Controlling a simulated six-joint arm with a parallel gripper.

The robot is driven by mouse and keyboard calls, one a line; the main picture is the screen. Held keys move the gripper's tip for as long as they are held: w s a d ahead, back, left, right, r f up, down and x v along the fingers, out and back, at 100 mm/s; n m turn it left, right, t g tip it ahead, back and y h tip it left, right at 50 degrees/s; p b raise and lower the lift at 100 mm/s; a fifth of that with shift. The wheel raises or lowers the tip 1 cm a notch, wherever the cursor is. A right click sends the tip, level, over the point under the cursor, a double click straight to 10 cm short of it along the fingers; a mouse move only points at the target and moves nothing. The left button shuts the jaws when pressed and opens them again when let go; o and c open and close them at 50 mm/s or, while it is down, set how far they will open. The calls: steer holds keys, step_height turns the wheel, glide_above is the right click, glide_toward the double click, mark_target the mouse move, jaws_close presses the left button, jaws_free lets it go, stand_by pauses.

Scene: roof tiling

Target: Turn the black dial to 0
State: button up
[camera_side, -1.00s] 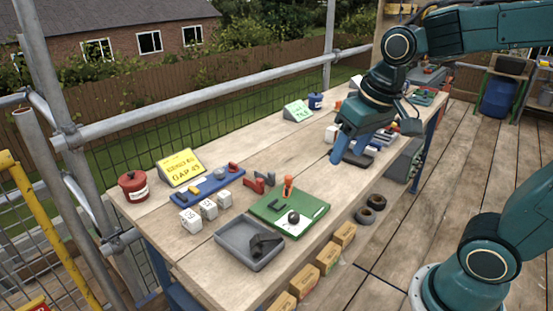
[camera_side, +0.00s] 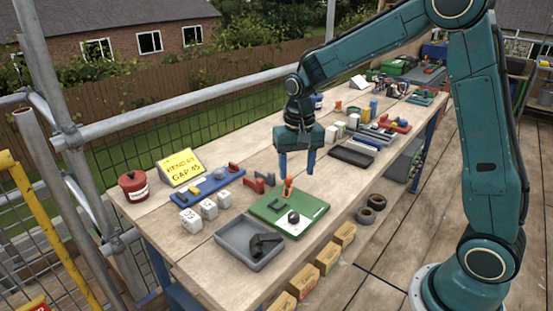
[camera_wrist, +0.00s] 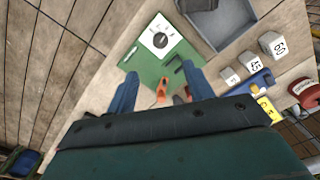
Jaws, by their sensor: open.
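The black dial (camera_side: 293,216) is a small round knob on a white plate at the near right part of a green board (camera_side: 262,210) on the bench. In the wrist view the dial (camera_wrist: 160,40) shows on its white plate with marks around it, too small to read. An orange-handled clamp (camera_side: 288,187) stands at the board's back edge. My gripper (camera_side: 296,172) is open and empty, pointing down above the bench just behind the board. In the wrist view its blue fingers (camera_wrist: 162,85) are spread wide, apart from the dial.
A grey tray (camera_side: 226,240) holding a dark tool sits beside the board. A dark tray (camera_side: 352,156) lies to the right.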

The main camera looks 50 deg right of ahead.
mark_target(294, 215)
steer(key=shift+w+f, duration=0.2)
steer(key=shift+f, duration=0.1)
steer(key=shift+f, duration=0.15)
step_height(294, 215, down, 14)
steer(key=shift+r, duration=0.25)
stand_by(0.4)
steer(key=c, duration=1)
